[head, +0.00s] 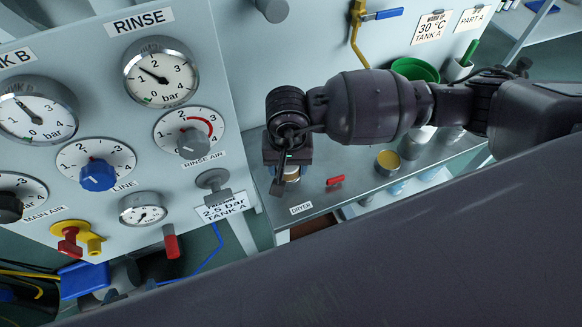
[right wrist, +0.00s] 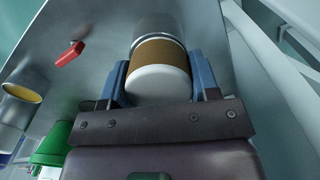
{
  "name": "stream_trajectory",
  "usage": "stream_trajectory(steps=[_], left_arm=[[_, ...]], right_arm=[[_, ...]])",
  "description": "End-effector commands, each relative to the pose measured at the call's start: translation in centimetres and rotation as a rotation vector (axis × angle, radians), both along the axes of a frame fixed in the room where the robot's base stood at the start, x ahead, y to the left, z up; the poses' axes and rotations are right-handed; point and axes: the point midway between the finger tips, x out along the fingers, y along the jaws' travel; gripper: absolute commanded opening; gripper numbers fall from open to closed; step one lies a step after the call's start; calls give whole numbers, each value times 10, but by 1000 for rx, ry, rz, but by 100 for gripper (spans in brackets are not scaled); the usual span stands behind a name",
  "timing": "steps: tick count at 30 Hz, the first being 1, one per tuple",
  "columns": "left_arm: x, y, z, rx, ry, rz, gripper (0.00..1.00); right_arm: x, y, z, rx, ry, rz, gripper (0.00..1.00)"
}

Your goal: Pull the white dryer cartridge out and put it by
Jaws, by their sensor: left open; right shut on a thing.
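The white dryer cartridge (right wrist: 158,86) shows in the right wrist view as a round white end with a brown band behind it. A silver metal cylinder (right wrist: 157,25) lies directly beyond the band; I cannot tell how far the cartridge sits inside it. My right gripper (head: 288,176) has its blue fingers on both sides of the cartridge and is shut on it. In the head view it is above the bench near the DRYER label (head: 301,208), and it hides most of the cartridge. I cannot make out my left gripper.
The gauge panel (head: 110,120) stands to the left. A dark part of mine covers the lower right. Bare bench lies around the red handle.

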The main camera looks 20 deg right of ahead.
Motion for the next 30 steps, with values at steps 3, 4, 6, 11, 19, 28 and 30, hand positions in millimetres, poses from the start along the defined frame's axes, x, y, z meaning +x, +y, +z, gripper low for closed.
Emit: stream_trajectory(steps=[3,4,6,11,19,28,30], left_arm=[[-3,1,-2,1,6,1,77],[-3,1,-2,0,7,2,77],[-5,1,-3,0,10,2,77],[-7,1,-4,1,14,3,77],[-6,1,-3,2,12,3,77],[2,0,4,1,-5,-2,77],[4,0,5,1,-8,-2,77]], right_arm=[[0,1,1,3,-2,0,18],[0,1,1,3,-2,1,17],[1,1,1,3,-2,1,17],[1,1,1,3,-2,1,37],[1,1,2,4,-4,1,27],[1,2,8,5,-5,1,27],[1,2,9,5,-5,1,27]])
